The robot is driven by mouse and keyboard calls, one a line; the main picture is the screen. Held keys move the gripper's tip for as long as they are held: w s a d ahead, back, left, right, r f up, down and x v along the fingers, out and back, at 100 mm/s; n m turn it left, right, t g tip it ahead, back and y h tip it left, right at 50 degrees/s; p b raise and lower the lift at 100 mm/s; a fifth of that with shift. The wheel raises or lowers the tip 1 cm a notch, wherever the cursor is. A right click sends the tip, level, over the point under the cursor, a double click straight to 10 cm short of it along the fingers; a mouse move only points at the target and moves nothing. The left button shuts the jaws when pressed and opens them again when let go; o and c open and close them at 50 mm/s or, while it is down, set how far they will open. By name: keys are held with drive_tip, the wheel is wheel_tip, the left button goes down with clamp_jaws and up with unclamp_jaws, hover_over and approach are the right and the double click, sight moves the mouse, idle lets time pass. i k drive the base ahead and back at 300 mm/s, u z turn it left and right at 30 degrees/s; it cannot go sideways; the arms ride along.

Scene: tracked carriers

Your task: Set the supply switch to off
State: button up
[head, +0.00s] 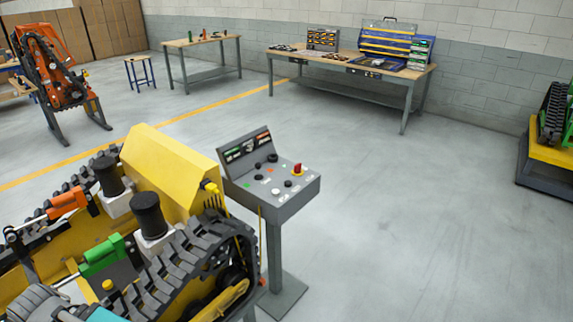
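A grey control console (292,207) stands on a post in the middle of the view. Its sloped top carries several black knobs, small coloured buttons and a red-handled switch (297,169) on a yellow base at the right side. This red-handled switch looks like a supply switch, but its label and exact setting are too small to read. A dark display panel (246,148) with green, white and red marks rises at the console's back. My gripper does not show in this view.
A yellow tracked carrier (170,170) stands close to the console's left side. Workbenches with tools (278,54) (187,43) stand along the back wall. An orange tracked machine (50,65) is at the far left. Open floor lies right of the console.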

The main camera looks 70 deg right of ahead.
sight(297, 168)
drive_tip(key=z, duration=0.05)
drive_tip(key=k, duration=1.15)
drive_tip(key=z, duration=1.8)
drive_tip(key=i, duration=0.55)
drive_tip(key=z, duration=0.1)
